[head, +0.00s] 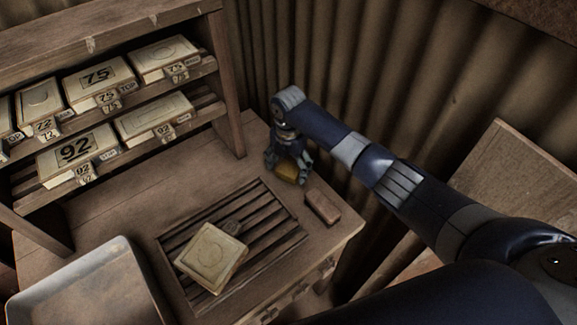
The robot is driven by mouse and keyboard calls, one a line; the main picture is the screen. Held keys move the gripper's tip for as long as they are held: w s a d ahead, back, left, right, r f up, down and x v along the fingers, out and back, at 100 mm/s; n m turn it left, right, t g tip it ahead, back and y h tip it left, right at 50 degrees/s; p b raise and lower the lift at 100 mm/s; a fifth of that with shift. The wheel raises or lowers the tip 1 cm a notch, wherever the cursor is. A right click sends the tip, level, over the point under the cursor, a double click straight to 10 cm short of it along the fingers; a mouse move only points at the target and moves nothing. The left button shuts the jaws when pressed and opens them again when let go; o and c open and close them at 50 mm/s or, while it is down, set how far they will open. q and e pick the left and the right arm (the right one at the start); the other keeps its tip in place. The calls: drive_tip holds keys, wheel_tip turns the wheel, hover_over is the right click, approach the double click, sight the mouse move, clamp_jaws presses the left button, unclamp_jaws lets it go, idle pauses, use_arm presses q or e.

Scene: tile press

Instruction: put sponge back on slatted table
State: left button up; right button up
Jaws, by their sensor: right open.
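A yellowish sponge (287,173) is at the back right of the wooden table, next to the corrugated wall. My right gripper (289,165) is open and points down over it, with its fingers around or beside the sponge; contact cannot be told. The gripper hides part of the sponge. The slatted table (345,229) has a dark slatted panel (262,211) set in its top, to the left of and nearer than the sponge. My left gripper is not in view.
A reddish-brown block (323,207) lies close to the right gripper, near the table's right edge. A pale square tile (211,257) lies on the slats. A metal tray (88,290) is at front left. A shelf (228,85) with numbered boxes stands behind left.

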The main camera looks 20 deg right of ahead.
sight(288, 169)
wheel_tip(288, 169, up, 12)
drive_tip(key=p, duration=1.1)
drive_tip(key=shift+r, duration=0.15)
